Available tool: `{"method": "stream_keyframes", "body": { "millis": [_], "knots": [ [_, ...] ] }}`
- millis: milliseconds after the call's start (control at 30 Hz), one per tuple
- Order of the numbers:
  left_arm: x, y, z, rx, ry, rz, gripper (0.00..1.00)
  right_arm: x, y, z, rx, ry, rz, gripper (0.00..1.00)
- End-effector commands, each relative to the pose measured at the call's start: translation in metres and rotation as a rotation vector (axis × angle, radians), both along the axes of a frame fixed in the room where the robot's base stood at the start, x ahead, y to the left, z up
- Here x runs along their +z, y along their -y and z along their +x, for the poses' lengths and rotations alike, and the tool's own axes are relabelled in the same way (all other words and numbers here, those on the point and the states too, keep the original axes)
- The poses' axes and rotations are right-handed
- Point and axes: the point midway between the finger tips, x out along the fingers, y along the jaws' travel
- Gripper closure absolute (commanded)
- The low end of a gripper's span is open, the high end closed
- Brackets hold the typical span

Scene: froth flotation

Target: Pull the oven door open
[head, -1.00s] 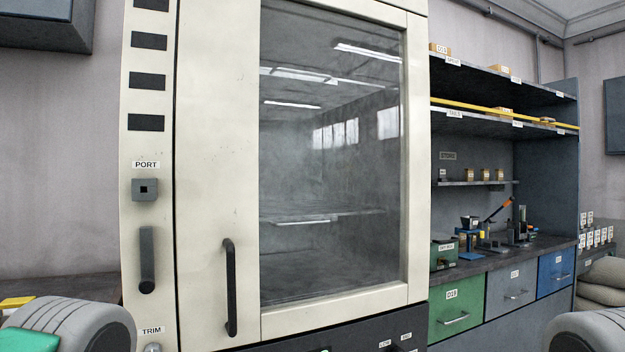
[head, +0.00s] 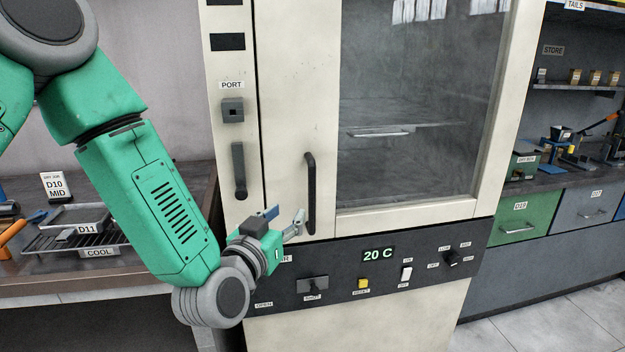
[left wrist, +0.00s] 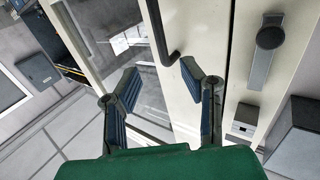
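The cream oven's door (head: 300,80) is shut, with a large glass window. Its black vertical bar handle (head: 310,195) is on the door's left side. My left gripper (head: 285,217) is just left of the handle's lower end in the head view. In the left wrist view, my left gripper (left wrist: 161,68) is open, its two blue-padded fingers wide apart and empty. There the handle (left wrist: 160,35) shows beyond the fingertips, its bent end between them in the picture. I cannot tell whether a finger touches it. My right gripper is not in view.
A dark control panel (head: 340,274) with a 20 C display lies below the door. A lever (head: 239,170) under the PORT label is left of the handle. A bench (head: 30,287) with a cooling rack (head: 75,240) stands left. Shelves and drawers (head: 525,215) stand right.

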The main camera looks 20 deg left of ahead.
Motion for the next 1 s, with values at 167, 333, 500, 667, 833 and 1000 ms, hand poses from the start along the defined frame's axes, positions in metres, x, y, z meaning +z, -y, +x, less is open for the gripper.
{"method": "stream_keyframes", "body": {
  "millis": [167,333,500,667,833,1000],
  "knots": [
    [-0.001,0.002,0.025,0.001,0.0,0.0,0.64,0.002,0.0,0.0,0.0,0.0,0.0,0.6],
    [-0.001,0.005,0.062,0.001,-0.002,0.001,0.64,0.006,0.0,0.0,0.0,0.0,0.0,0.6],
    [-0.002,0.009,0.096,0.0,-0.003,0.0,0.64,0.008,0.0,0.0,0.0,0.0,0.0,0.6],
    [-0.002,0.011,0.119,-0.001,-0.004,0.001,0.64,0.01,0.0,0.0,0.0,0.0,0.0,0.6],
    [-0.002,0.012,0.13,-0.001,-0.004,0.0,0.64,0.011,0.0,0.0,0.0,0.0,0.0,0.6],
    [-0.002,0.012,0.132,-0.002,-0.006,0.001,0.64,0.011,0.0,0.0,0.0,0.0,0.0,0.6]
  ]
}}
